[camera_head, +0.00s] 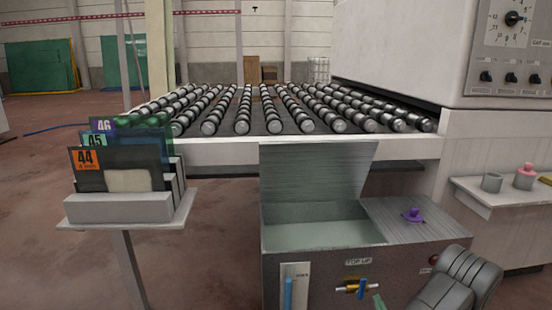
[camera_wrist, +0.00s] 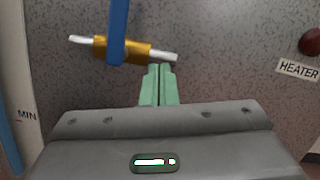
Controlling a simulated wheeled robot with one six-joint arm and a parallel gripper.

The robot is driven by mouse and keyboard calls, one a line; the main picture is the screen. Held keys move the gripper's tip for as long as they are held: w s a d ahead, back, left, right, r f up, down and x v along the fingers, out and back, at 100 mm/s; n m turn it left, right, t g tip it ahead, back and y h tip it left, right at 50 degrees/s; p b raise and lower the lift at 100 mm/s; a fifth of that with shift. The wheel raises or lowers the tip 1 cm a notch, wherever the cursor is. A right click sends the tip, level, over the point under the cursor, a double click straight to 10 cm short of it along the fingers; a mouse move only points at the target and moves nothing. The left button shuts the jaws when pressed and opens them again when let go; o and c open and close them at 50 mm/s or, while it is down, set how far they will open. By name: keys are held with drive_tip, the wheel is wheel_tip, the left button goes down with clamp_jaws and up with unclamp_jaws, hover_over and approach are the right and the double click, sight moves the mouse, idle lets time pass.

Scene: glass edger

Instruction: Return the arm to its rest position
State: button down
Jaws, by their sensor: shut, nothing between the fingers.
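My gripper (camera_wrist: 158,85) has pale green fingers, closed together with nothing between them. The fingers point at the speckled grey tank front, just below and right of a brass valve (camera_wrist: 135,50) with a blue lever (camera_wrist: 118,30). Whether they touch the valve cannot be told. In the head view, a green fingertip of my gripper (camera_head: 378,301) shows at the bottom edge, beside the brass valve (camera_head: 346,289) under the TOP UP label. My grey arm comes in from the lower right and hides part of the tank front.
The tank (camera_head: 330,262) has its lid (camera_head: 315,170) raised. A purple knob (camera_head: 413,215) stands on its top, and a red HEATER knob (camera_wrist: 312,41) is at right. A sight gauge (camera_head: 290,288) is at left. A shelf (camera_head: 490,198) holds small items; a rack (camera_head: 120,207) holds numbered plates.

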drive_tip(key=shift+a+f+m+h+p, duration=0.2)
drive_tip(key=shift+f+m+h+p, duration=0.25)
drive_tip(key=shift+f+m, duration=0.7)
drive_tip(key=shift+a+f+m+h+p, duration=0.25)
drive_tip(key=shift+f+m+p, duration=0.35)
drive_tip(key=shift+f+m, duration=0.5)
drive_tip(key=shift+f+n, duration=0.2)
drive_tip(key=shift+n, duration=0.05)
